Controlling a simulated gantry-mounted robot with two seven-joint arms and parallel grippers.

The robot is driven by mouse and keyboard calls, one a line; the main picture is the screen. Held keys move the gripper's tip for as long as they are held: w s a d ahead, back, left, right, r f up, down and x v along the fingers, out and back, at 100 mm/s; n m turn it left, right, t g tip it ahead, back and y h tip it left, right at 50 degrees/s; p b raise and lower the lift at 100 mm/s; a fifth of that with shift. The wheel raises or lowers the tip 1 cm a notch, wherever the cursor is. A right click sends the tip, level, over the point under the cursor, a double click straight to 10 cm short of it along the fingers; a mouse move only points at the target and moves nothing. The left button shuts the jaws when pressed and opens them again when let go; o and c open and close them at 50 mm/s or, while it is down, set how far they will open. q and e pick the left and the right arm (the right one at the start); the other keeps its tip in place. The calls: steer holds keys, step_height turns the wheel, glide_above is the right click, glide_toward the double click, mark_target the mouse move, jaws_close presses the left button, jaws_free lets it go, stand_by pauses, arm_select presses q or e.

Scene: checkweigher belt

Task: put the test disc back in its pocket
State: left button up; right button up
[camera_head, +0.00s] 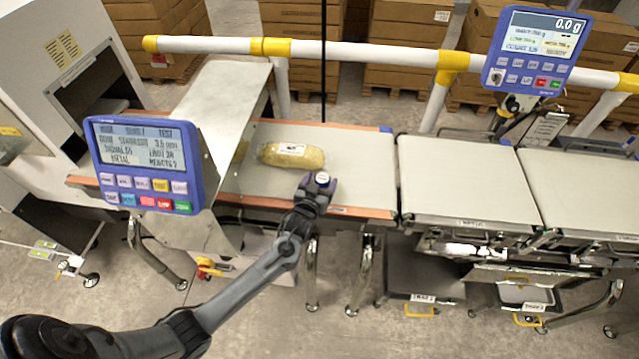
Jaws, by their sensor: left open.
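I cannot make out the test disc or its pocket for certain in the head view. A yellowish bagged product (291,155) with a white label lies on the infeed belt (350,155). My left gripper (318,186) is open above the near side of that belt, just right of and nearer than the product, apart from it. A small pale round patch shows at the gripper's purple end; I cannot tell whether it is part of the gripper. My right gripper is not in view.
A blue control panel (142,165) stands at the left by a metal hood (215,110). A second blue panel (537,50) reads 0.0 g above the weighing belt (465,180). A white and yellow rail (350,50) runs behind. The belts to the right are clear.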

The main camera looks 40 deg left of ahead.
arm_select(q)
steer(key=shift+r, duration=0.2)
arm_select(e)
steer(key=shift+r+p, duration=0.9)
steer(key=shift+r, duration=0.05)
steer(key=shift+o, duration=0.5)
arm_select(q)
steer(key=s+d+r+m+g+h, duration=0.1)
steer(key=s+d, duration=0.4)
steer(key=s, duration=0.6)
steer(key=s+d+m+g+h, duration=0.2)
steer(key=s+d+g, duration=0.3)
steer(key=s, duration=0.7)
steer(key=s+d+r+m+g+h, duration=0.1)
steer(key=s+d+g, duration=0.4)
steer(key=s, duration=0.7)
steer(key=shift+d+r+m+h, duration=0.2)
steer(key=shift+r+m+h, duration=0.15)
steer(key=shift+m+h, duration=0.55)
